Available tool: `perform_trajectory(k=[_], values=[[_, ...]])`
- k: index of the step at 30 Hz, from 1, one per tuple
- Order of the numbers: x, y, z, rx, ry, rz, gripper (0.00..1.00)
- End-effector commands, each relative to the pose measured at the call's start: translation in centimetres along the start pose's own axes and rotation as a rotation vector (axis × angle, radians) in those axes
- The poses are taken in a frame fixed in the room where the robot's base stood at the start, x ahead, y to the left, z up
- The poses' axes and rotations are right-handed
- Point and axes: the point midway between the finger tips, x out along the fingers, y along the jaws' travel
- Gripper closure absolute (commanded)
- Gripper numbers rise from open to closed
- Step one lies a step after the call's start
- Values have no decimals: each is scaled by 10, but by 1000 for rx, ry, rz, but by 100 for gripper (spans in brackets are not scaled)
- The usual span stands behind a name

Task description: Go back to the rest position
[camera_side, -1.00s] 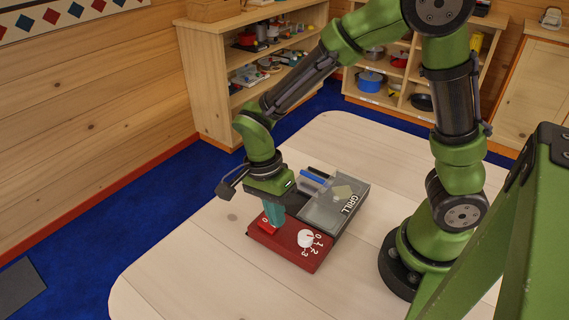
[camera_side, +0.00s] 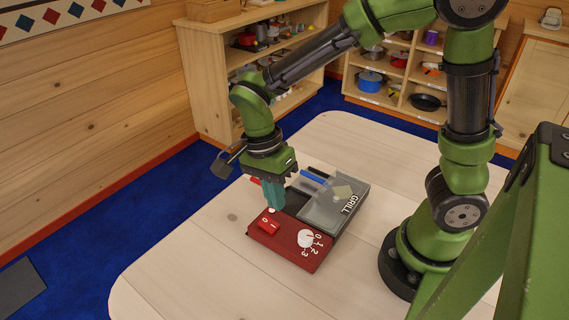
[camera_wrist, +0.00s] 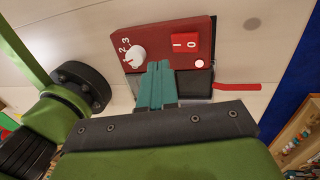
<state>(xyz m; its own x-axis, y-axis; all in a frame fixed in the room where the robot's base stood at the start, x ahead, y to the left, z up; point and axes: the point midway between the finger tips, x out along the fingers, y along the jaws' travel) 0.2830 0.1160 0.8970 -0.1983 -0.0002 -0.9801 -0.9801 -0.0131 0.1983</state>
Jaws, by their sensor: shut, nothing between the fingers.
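My gripper (camera_side: 274,194) has teal fingers that are shut and empty, pointing down above the back edge of the red control panel. In the wrist view my gripper (camera_wrist: 158,68) shows its fingers together over the panel's edge. The grill (camera_side: 322,217) sits on the table with a red panel (camera_side: 287,250) at its front. The panel carries a red switch (camera_side: 268,222) marked 0 and I, and a white dial (camera_side: 305,238) with numbers 0 to 3. The switch also shows in the wrist view (camera_wrist: 185,41), beside the dial (camera_wrist: 134,58).
The pale wooden table (camera_side: 190,270) is clear at the left and front. A blue-handled item (camera_side: 314,177) lies at the grill's back edge. A red strip (camera_wrist: 237,87) sticks out beside the grill. Shelves (camera_side: 215,85) with kitchenware stand behind, beyond the table.

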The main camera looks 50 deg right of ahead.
Motion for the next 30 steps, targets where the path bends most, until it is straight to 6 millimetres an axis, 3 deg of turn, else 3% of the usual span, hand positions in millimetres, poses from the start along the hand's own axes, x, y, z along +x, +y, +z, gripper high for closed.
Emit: perform_trajectory(k=[4, 8, 13, 18, 23, 30], values=[[3, -2, 0, -158, -3, -13, 100], [-2, 5, 0, -444, -30, -75, 100], [-34, 19, -17, -842, -35, -294, 100], [-70, 39, -42, -1136, 94, -556, 100], [-95, 58, -63, -1230, 255, -724, 100], [-114, 72, -80, -1157, 350, -823, 100]])
